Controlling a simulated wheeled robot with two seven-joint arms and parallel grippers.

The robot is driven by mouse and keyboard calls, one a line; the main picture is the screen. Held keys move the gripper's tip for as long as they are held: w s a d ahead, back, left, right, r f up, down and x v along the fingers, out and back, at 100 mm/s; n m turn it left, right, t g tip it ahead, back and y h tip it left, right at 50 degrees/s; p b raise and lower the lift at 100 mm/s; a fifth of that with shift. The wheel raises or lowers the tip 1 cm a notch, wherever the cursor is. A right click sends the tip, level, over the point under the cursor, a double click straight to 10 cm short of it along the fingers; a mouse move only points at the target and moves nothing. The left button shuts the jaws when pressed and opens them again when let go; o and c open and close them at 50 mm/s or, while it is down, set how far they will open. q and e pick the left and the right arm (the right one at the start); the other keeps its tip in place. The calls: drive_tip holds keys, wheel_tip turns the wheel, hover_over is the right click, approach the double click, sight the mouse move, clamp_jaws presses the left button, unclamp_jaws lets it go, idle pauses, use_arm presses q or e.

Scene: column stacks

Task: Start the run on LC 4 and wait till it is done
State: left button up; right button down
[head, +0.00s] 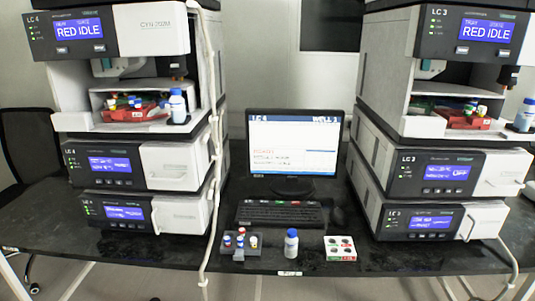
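The LC 4 stack (134,100) stands at the left, with several modules. Its top display (79,30) reads "RED IDLE". Below it, the open compartment holds a red tray (130,112) with several capped vials and a blue-capped bottle (178,106). The lower LC 4 modules have lit blue screens (110,165) with text too small to read. The monitor (294,150) is lit, with "LC 4" at the top left of its blue header and blurred text lines below. A black keyboard (282,213) lies in front of it. Neither gripper is in view.
The LC 3 stack (440,120) stands at the right; its top display also reads "RED IDLE". A pale tube hangs beside LC 4.

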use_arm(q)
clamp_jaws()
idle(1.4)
